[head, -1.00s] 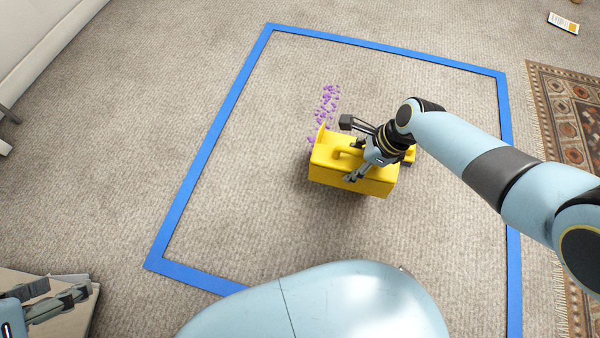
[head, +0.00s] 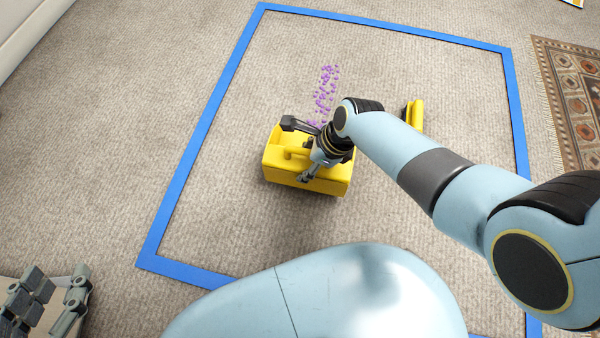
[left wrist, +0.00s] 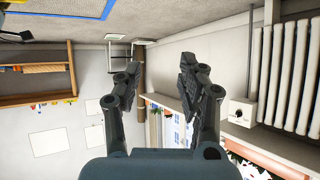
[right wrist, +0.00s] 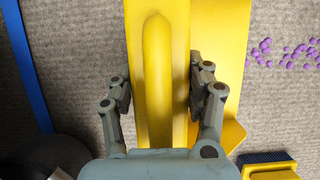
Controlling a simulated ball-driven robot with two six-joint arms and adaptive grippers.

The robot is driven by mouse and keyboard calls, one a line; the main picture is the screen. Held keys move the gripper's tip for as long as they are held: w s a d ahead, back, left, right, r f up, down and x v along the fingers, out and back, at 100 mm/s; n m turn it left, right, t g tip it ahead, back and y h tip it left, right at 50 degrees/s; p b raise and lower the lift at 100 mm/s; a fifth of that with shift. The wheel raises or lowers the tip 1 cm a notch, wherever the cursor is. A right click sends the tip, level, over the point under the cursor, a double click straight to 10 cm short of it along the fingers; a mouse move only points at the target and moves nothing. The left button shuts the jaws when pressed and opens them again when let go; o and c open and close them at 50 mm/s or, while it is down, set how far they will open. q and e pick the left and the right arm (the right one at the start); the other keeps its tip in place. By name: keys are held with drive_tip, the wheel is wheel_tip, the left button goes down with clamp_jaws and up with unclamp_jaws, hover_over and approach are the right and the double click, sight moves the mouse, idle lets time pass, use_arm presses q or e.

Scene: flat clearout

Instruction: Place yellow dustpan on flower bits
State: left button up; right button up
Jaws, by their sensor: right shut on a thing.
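The yellow dustpan (head: 285,170) is a boxy thing with a raised handle, inside the blue outline. My right gripper (head: 308,176) is over it. In the right wrist view the fingers of my right gripper (right wrist: 160,100) sit on both sides of the dustpan's long handle (right wrist: 157,70), shut on it. The purple flower bits (head: 324,92) lie scattered in a strip just beyond the dustpan; they also show at the right of the right wrist view (right wrist: 285,52). My left gripper (head: 52,308) is at the lower left, open and empty in the left wrist view (left wrist: 160,82).
A blue tape outline (head: 195,150) marks the carpet around the dustpan. A second yellow thing with dark bristles, likely a brush (head: 415,113), lies to the right, partly behind my arm. A patterned rug (head: 575,95) lies at the far right. Carpet left of the dustpan is clear.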

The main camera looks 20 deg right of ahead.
drive_tip(key=shift+w+a+f+b, duration=0.35)
drive_tip(key=shift+a+f+b, duration=0.1)
drive_tip(key=shift+a+f, duration=0.25)
wheel_tip(320, 180, down, 2)
drive_tip(key=shift+b, duration=0.9)
drive_tip(key=shift+f+b, duration=0.7)
drive_tip(key=shift+f, duration=0.05)
use_arm(q)
drive_tip(key=w+d+r+m+t+h, duration=0.1)
drive_tip(key=w+r+t, duration=0.2)
drive_tip(key=r, duration=0.5)
drive_tip(key=w+d+r+m+t+h, duration=0.1)
drive_tip(key=w+r+t+h, duration=0.1)
drive_tip(key=r+t, duration=0.3)
drive_tip(key=w+d+r+m+t+h, duration=0.1)
drive_tip(key=w+r+t, duration=0.3)
drive_tip(key=r, duration=0.8)
drive_tip(key=shift+w+r+t+h, duration=0.15)
drive_tip(key=shift+w+t+h, duration=0.05)
drive_tip(key=shift+t+h, duration=0.1)
drive_tip(key=shift+m, duration=0.3)
use_arm(e)
drive_tip(key=shift+f, duration=0.1)
drive_tip(key=o, duration=1.2)
use_arm(q)
drive_tip(key=shift+r+h, duration=0.3)
use_arm(e)
drive_tip(key=shift+o, duration=0.2)
